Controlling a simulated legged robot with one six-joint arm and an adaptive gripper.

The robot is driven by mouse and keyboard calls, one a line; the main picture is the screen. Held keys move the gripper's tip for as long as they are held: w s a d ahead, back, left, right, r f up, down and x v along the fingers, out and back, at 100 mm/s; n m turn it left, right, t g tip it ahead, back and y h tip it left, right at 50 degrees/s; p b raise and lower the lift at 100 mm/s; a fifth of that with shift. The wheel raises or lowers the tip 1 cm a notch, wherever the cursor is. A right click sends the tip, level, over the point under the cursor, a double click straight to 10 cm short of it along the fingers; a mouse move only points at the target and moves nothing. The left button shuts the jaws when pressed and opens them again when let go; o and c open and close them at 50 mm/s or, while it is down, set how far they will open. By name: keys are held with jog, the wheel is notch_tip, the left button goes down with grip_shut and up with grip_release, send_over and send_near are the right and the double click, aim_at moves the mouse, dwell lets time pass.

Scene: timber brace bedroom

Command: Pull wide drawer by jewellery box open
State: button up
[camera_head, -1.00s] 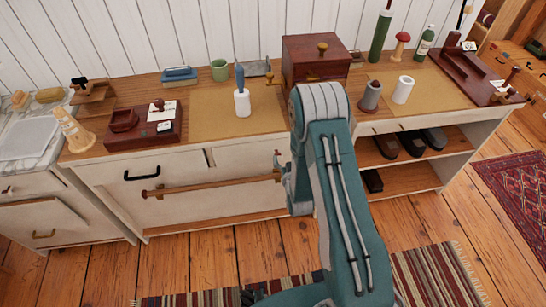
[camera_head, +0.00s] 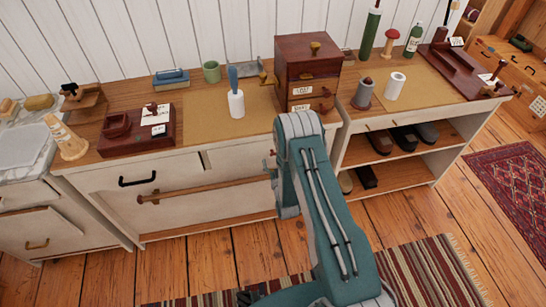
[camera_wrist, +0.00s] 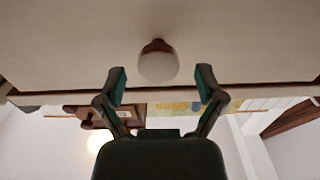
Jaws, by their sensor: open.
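The dark red jewellery box (camera_head: 308,48) stands on the worktop, with brass knobs and small labelled drawers. In the wrist view, a round pale knob (camera_wrist: 158,65) with a brown top sticks out of a cream front (camera_wrist: 70,45). My gripper (camera_wrist: 161,84) is open, its fingers either side of the knob's line; contact cannot be told. In the head view my gripper (camera_head: 270,165) is mostly hidden behind my arm.
A wooden rail (camera_head: 205,188) runs along the cabinet front. An open shelf unit (camera_head: 385,178) with shoes stands to the right. A striped rug (camera_head: 425,272) lies on the floor.

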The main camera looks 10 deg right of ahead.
jog(key=shift+w, duration=1)
grip_shut()
jog(key=shift+s, duration=0.1)
